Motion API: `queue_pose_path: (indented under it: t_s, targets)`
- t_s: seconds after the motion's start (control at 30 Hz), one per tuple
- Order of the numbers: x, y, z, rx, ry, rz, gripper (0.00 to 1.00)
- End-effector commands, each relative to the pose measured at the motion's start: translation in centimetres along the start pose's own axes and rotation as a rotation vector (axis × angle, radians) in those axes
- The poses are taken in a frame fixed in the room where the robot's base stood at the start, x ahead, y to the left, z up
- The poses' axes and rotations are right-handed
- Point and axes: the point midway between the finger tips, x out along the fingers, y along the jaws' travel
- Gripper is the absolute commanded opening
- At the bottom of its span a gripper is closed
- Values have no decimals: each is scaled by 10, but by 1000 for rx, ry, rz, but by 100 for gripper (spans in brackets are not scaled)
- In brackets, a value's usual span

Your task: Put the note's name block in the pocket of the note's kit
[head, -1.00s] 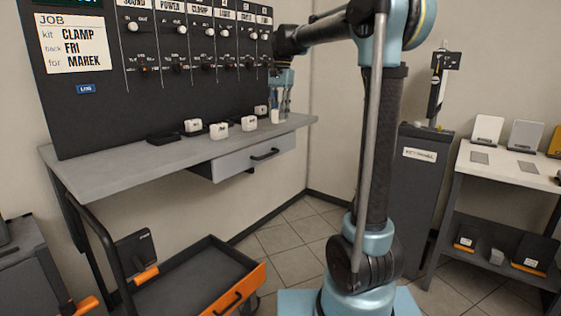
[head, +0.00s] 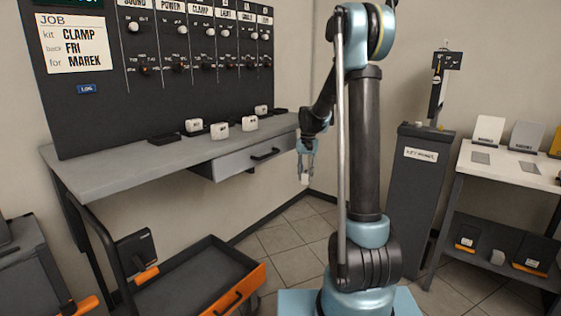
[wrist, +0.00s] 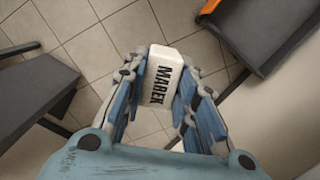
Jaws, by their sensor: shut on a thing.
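My gripper (head: 306,165) is shut on a white name block (wrist: 161,86) lettered MAREK. In the head view the block (head: 304,179) hangs below the fingertips, over the floor just right of the grey bench. The job note (head: 74,43) on the dark board reads kit CLAMP, back FRI, for MAREK. The CLAMP column label (head: 205,12) is on the board. Dark kits stand elsewhere, but I cannot read which one is CLAMP, and no pocket is clear to me.
Several white blocks (head: 221,131) and a dark tray (head: 166,139) are on the bench (head: 110,181). An orange-fronted cart tray (head: 210,278) is at the lower middle. A dark cabinet (head: 418,195) and a white-topped table (head: 505,166) with kits on its lower shelf (head: 495,256) are at right.

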Motion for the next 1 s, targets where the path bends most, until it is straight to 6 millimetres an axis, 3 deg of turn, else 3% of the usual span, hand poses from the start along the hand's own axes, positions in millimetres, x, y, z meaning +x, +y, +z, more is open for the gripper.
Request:
queue_pose_path:
  t_s: [0.1, 0.3, 0.6, 0.8, 1.0]
  targets:
    - [37, 13, -15, -40, 0, 6, 2]
    - [91, 33, -36, -110, 0, 14, 2]
    - [159, 58, -63, -197, 1, 24, 2]
    - [185, 67, -73, -233, 1, 29, 2]
    - [193, 70, -76, -243, 1, 30, 2]
